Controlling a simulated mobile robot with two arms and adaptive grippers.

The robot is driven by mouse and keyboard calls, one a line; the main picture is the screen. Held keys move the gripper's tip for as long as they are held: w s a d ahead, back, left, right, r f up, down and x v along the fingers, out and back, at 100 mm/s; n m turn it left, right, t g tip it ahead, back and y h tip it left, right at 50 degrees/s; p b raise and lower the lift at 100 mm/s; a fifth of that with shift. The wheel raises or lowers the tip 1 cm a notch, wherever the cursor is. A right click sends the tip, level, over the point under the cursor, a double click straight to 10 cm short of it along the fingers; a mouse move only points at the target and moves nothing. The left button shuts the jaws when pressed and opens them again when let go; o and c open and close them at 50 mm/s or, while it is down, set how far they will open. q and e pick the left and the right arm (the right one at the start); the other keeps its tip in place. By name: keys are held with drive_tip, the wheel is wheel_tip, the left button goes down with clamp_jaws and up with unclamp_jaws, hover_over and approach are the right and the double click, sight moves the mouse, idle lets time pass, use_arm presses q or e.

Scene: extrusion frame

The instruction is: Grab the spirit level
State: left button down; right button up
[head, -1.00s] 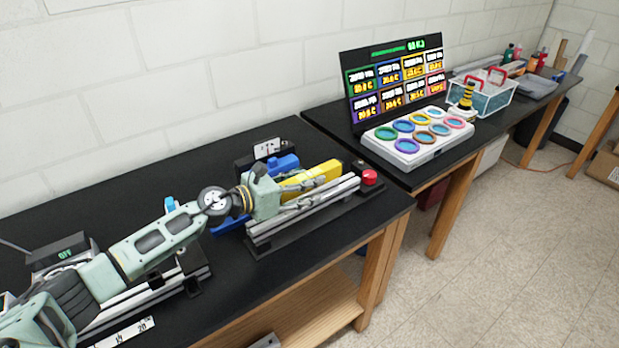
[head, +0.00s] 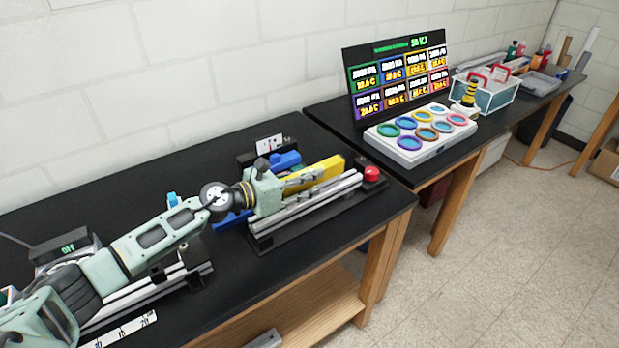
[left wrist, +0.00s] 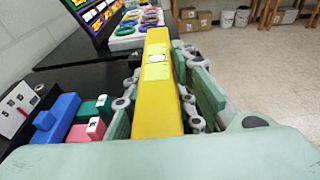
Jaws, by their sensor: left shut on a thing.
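The yellow spirit level (head: 326,171) is at the right part of the near black table, next to the aluminium extrusion rails. My left gripper (head: 304,182) reaches over the rails to it from the left. In the left wrist view the level (left wrist: 157,95) runs lengthwise between the two fingers of my left gripper (left wrist: 160,95), which is shut on it. Its near end is hidden by the gripper body. I cannot tell whether it touches the table. My right gripper does not show.
A red button (head: 371,174) sits at the rail's right end. A blue block (left wrist: 56,118) and pink and green pieces stand left of the level. Aluminium rails (head: 305,208) lie in front. A second table holds a screen (head: 397,75) and a tray of coloured rings (head: 420,133).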

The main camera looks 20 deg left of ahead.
use_arm(q)
wheel_tip(320, 180, up, 5)
drive_tip(key=shift+p, duration=0.5)
drive_tip(key=d+r+p, duration=0.6)
drive_tip(key=d+p, duration=0.3)
drive_tip(key=d, duration=0.2)
drive_tip(key=shift+s+d+p, duration=0.25)
drive_tip(key=shift+p, duration=0.15)
